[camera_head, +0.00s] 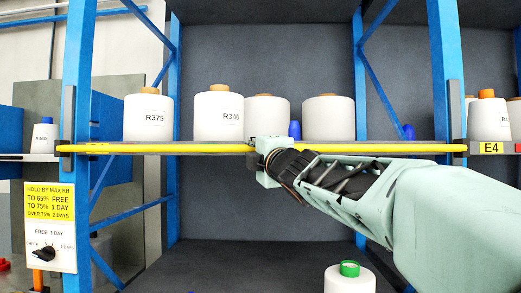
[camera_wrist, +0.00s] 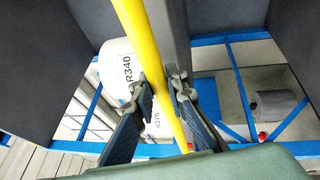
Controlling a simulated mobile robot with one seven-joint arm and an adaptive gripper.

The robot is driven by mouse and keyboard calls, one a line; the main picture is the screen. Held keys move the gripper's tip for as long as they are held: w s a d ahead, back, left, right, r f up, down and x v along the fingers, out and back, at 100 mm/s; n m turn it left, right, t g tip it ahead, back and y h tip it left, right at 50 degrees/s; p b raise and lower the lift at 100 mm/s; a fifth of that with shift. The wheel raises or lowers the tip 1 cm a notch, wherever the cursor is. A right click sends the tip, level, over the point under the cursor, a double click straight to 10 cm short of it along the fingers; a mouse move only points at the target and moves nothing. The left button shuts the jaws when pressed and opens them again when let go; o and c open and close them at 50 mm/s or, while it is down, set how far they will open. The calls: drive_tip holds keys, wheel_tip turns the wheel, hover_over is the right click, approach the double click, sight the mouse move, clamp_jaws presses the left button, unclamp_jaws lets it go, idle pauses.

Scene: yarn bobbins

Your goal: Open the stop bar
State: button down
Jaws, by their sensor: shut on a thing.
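The stop bar (camera_head: 190,148) is a long yellow bar running level along the front edge of the upper shelf, between two blue posts. In the wrist view the yellow bar (camera_wrist: 138,35) runs down between the two fingers. My gripper (camera_head: 258,155) is at the middle of the bar, reached in from the right. In the wrist view my gripper (camera_wrist: 163,92) is shut on the bar, a finger on each side. The gripper's body hides a short stretch of the bar in the head view.
White bobbins stand behind the bar, among them R375 (camera_head: 148,118), R340 (camera_head: 218,118) and an unlabelled one (camera_head: 328,118). A white bobbin with a green top (camera_head: 349,280) is below. A yellow-and-white sign with a knob (camera_head: 49,225) hangs at left. The E4 label (camera_head: 490,148) is at right.

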drive_tip(key=shift+f+b, duration=0.75)
drive_tip(key=shift+f, duration=0.5)
drive_tip(key=c, duration=1.9)
unclamp_jaws()
drive_tip(key=shift+r, duration=0.1)
drive_tip(key=shift+r, duration=5.25)
